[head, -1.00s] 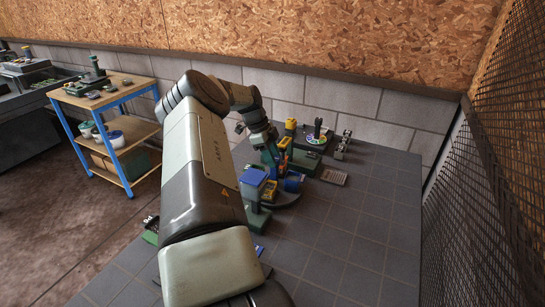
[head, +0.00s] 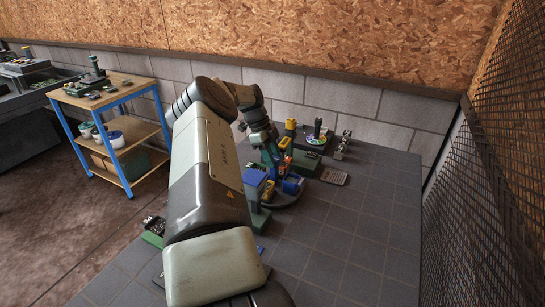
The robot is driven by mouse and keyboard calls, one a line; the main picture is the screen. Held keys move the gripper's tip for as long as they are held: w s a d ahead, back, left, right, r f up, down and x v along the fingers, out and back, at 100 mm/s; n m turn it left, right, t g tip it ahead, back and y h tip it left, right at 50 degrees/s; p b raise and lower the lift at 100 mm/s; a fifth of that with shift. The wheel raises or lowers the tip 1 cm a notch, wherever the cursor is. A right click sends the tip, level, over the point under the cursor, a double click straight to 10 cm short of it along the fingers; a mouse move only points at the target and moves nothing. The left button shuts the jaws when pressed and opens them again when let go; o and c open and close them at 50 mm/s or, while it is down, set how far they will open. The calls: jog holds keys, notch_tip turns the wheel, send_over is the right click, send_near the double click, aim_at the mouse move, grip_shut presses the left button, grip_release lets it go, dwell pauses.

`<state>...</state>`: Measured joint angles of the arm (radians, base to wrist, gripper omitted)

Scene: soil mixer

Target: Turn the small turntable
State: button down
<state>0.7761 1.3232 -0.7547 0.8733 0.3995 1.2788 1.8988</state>
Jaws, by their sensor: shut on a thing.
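The small turntable is a round dark disc whose bare rim (head: 285,202) shows on the tiled grey table. Blue and yellow containers (head: 292,184) stand on it. My gripper (head: 275,167) reaches down among these containers at the turntable's far left side and is shut on part of the turntable. The fingertips are small here, and the exact contact point is hard to make out. My arm covers part of the turntable's left side.
A blue box (head: 255,178) on a green stand is close at the left. Behind are a yellow block (head: 290,124), a green-based device (head: 316,139) with a round disc, and metal parts (head: 343,143). A grey ribbed plate (head: 334,177) lies to the right. The table's right half is clear.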

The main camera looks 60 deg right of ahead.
jog(key=c, duration=0.7)
grip_release()
jog(key=v, duration=1)
jog(key=shift+w+r, duration=0.25)
jog(key=shift+r, duration=0.1)
